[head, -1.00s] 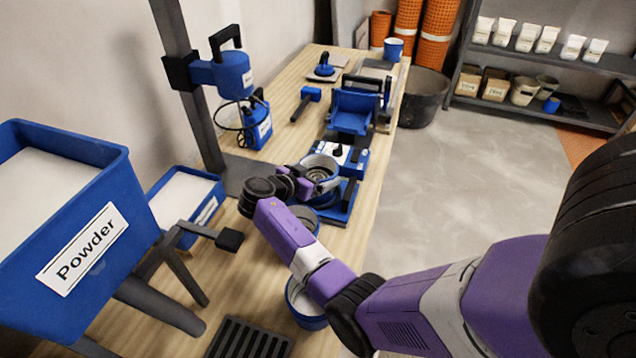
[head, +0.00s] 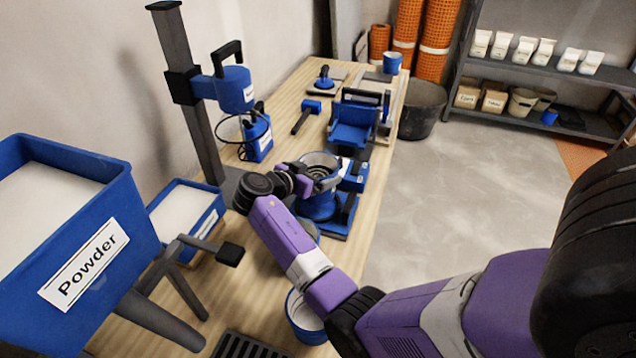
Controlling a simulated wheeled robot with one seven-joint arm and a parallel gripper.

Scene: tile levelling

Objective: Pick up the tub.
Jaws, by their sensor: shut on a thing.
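The tub (head: 319,207) is a round blue pot with a pale rim and a grey inside, in the middle of the head view. My gripper (head: 306,178) is shut on its near left rim. The tub looks upright and held above a blue device with a flat base (head: 340,224), partly covering it. The exact gap beneath the tub is hard to see. The fingertips are small and partly hidden by my wrist.
Another blue tub (head: 306,322) stands nearer on the wooden bench (head: 240,290), partly behind my arm. A powder bin (head: 120,270) and a smaller bin (head: 215,207) are left. A drill stand (head: 190,100) rises behind. Open floor lies right.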

